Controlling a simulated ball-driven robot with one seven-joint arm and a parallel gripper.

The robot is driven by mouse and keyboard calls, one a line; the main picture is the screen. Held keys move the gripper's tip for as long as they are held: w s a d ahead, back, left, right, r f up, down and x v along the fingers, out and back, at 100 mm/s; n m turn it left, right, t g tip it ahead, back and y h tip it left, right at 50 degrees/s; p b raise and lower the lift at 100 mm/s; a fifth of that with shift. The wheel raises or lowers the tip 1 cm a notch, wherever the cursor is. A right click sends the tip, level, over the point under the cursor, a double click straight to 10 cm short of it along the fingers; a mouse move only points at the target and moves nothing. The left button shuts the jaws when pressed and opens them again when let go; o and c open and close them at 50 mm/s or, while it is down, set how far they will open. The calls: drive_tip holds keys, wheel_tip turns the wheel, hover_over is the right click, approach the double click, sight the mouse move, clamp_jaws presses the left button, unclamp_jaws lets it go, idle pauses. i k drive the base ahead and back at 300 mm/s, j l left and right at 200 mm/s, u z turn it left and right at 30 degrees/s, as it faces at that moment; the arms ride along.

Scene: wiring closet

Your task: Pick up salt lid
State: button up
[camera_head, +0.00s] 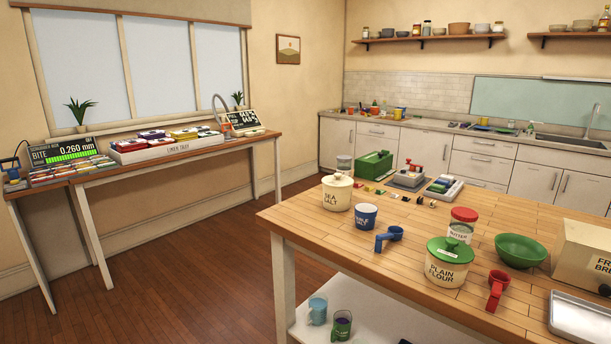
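A cream crock (337,199) lettered "SEA SALT" stands upright at the left part of the wooden island top. A cream lid (338,181) appears to sit on its mouth; lid and crock are nearly the same colour. A clear jar stands just behind it. My gripper is not in view, and nothing touches the lid.
On the wooden island (315,225), a blue cup (366,216) and blue scoop (389,236) stand right of the salt crock. A green-lidded flour crock (447,264), red scoop (497,289) and green bowl (520,250) are further right. Open floor (190,270) lies left.

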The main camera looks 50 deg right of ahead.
sight(338, 181)
drive_tip(key=i+z, duration=0.2)
drive_tip(key=i, duration=0.4)
drive_tip(key=i+z, duration=0.2)
drive_tip(key=i, duration=0.35)
drive_tip(key=i+j+z, duration=0.15)
drive_tip(key=i, duration=0.45)
